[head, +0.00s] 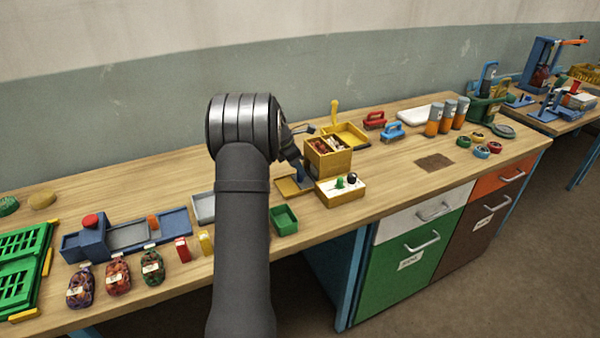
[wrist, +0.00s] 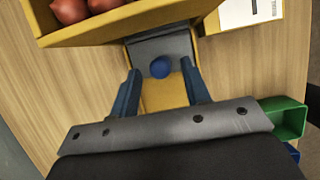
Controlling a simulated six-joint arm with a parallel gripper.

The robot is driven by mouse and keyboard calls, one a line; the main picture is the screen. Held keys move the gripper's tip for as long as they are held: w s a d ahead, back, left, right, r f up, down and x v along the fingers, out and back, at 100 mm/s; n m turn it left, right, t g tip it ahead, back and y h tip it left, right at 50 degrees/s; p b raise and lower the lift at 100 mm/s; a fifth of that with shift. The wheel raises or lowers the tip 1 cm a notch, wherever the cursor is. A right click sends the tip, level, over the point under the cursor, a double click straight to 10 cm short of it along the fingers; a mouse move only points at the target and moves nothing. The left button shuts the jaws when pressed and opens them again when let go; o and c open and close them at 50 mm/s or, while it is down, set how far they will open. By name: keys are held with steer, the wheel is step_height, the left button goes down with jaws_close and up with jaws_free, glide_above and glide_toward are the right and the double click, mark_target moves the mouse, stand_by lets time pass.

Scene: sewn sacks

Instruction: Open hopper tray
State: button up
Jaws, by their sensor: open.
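The yellow hopper (head: 335,163) stands on the bench with dark red items inside; its edge shows in the wrist view (wrist: 130,24). A low yellow tray (head: 284,187) lies at its foot; in the wrist view the tray (wrist: 165,98) has a grey plate (wrist: 152,47) at the hopper side. A round blue knob (wrist: 160,67) sits over the tray, close to the hopper. My gripper (wrist: 160,72) is open, its blue fingers on either side of the knob, with gaps visible. In the head view my gripper (head: 302,172) is over the tray, partly hidden by my wrist.
A yellow box with green and black knobs (head: 342,192) stands close to the right of the hopper. A green bin (head: 284,220) sits in front. A yellow bin (head: 350,133) stands behind. A grey tray (head: 204,208) lies left of my arm.

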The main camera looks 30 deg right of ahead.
steer(key=shift+x, duration=1.45)
steer(key=shift+c, duration=0.4)
jaws_close()
steer(key=a, duration=1)
steer(key=shift+a, duration=0.35)
steer(key=shift+o, duration=0.4)
jaws_free()
steer(key=shift+r, duration=0.1)
steer(key=v, duration=1.7)
